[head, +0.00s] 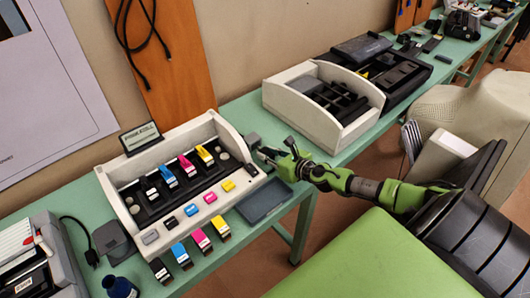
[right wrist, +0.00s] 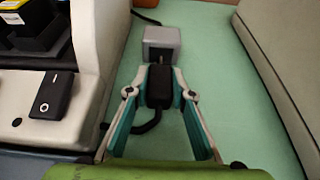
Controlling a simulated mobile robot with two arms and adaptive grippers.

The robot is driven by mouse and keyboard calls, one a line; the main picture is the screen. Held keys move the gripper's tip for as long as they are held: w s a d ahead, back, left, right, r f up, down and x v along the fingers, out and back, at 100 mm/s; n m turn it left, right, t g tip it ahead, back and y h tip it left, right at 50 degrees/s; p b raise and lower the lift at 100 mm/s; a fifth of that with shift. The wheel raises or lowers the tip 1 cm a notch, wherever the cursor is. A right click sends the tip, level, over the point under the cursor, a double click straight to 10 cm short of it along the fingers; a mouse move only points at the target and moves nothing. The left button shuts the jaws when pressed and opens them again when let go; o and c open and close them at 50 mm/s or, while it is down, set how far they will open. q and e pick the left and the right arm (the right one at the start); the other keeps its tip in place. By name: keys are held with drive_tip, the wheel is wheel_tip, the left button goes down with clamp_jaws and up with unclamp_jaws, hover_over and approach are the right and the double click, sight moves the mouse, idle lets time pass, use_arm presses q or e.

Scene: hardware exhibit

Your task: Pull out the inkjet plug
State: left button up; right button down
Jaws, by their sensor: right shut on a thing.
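A black plug (right wrist: 158,88) sits between the fingertips of my right gripper (right wrist: 160,90), which is shut on it. The gripper (head: 270,156) also shows in the head view, just right of the white inkjet unit (head: 112,186). A grey socket block (right wrist: 162,42) stands right beyond the plug; it also shows in the head view (head: 253,140). The plug's front is at the block's near face; I cannot tell how deep it sits. A black cord (right wrist: 150,124) curves from the plug toward the inkjet unit at left. My left gripper is not in view.
The inkjet unit holds several coloured cartridges, with more (head: 201,240) lying in front. A second white case (head: 318,122) stands to the right. A dark flat tray (head: 264,201) lies at the green table's front edge.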

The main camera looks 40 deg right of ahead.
drive_tip(key=shift+s+f, duration=0.15)
drive_tip(key=shift+f, duration=0.05)
drive_tip(key=c, duration=2)
unclamp_jaws()
drive_tip(key=shift+o, duration=1.2)
drive_tip(key=shift+s+r, duration=0.1)
drive_tip(key=shift+r, duration=0.05)
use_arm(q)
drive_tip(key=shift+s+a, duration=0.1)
use_arm(e)
drive_tip(key=shift+s+d+r, duration=0.1)
drive_tip(key=shift+s, duration=0.2)
drive_tip(key=v, duration=0.9)
drive_tip(key=shift+s+r, duration=0.1)
drive_tip(key=shift+s, duration=0.2)
drive_tip(key=shift+v, duration=0.9)
